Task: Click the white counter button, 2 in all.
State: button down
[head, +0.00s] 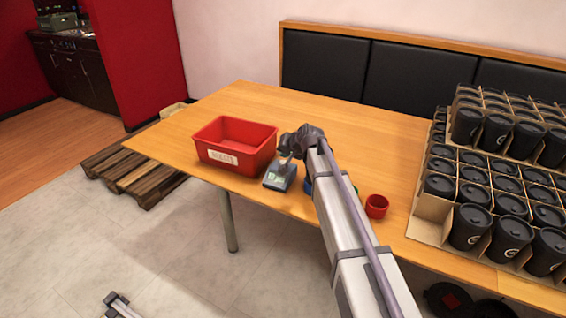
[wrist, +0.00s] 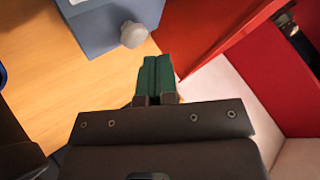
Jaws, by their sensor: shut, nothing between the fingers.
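The counter is a small blue-grey box (head: 279,183) on the wooden table, just right of the red bin. In the wrist view the counter's blue-grey body (wrist: 105,22) fills the top, and the round white button (wrist: 133,34) sticks out from it. My gripper (wrist: 157,66) is shut and empty, its green fingers pressed together. The fingertips show just right of and below the button in that view, and I see no contact with it. In the head view my gripper (head: 287,155) is over the counter's back part; the button cannot be made out there.
A red bin (head: 213,153) with a white label stands close left of the counter. A red cup (head: 377,206) and a partly hidden blue item (head: 308,186) are to the right. Cartons of black cups (head: 429,212) crowd the right end. The table's back middle is clear.

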dwell(0.5)
jog(key=shift+f+b, duration=0.45)
jog(key=shift+f+b, duration=0.55)
jog(key=shift+b, duration=0.1)
dwell(0.5)
jog(key=shift+r, duration=0.1)
jog(key=shift+d+r+p, duration=0.1)
jog(key=shift+r+p, duration=0.75)
jog(key=shift+p, duration=0.2)
notch_tip(320, 180, up, 5)
jog(key=p, duration=0.5)
dwell(2.1)
